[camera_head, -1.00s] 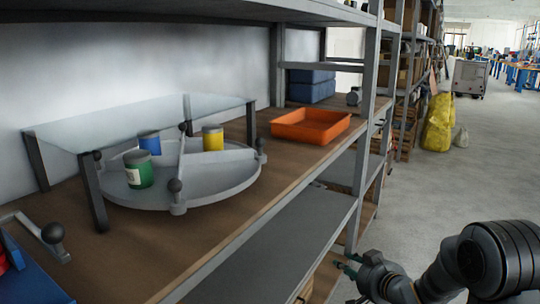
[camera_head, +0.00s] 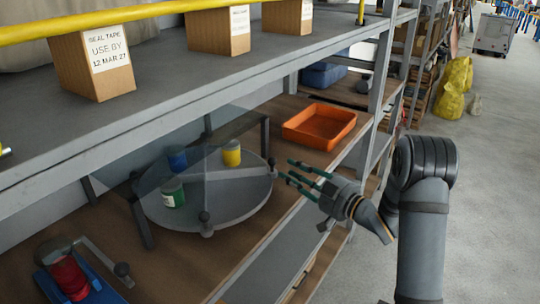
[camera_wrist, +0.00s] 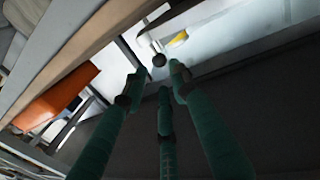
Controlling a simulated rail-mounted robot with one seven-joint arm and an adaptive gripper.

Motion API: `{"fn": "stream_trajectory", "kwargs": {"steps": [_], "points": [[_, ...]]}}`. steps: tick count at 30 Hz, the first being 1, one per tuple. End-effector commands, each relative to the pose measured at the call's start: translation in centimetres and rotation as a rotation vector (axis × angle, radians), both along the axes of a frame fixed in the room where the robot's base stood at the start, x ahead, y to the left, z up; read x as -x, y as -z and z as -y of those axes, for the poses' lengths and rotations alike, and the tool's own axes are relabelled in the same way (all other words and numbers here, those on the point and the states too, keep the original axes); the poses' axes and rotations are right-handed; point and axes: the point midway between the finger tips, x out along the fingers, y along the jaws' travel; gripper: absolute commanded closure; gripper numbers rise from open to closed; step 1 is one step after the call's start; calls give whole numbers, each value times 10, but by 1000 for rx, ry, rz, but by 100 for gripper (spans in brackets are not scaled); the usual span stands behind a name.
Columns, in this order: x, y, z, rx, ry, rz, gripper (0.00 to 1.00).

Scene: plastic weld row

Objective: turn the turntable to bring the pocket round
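The grey round turntable (camera_head: 235,204) stands on the wooden shelf under a clear raised panel. In the wrist view a dark knob (camera_wrist: 158,60) shows beyond the gap between the fingertips (camera_wrist: 160,76); contact is not visible.
An orange tray (camera_head: 320,126) sits on the shelf right of the turntable. Panel legs (camera_head: 141,222) stand close around the disc. A blue fixture with a red part (camera_head: 70,277) is at the front left.

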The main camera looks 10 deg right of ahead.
Motion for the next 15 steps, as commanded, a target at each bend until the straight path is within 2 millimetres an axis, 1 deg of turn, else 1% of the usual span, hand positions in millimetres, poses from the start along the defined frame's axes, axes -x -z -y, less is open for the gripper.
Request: {"fn": "stream_trajectory", "kwargs": {"steps": [1,9,15], "points": [[-7,-1,-8,0,-5,0,73],[-48,-1,-34,-1,-2,-1,73],[-65,0,-44,-1,1,-2,73]]}}
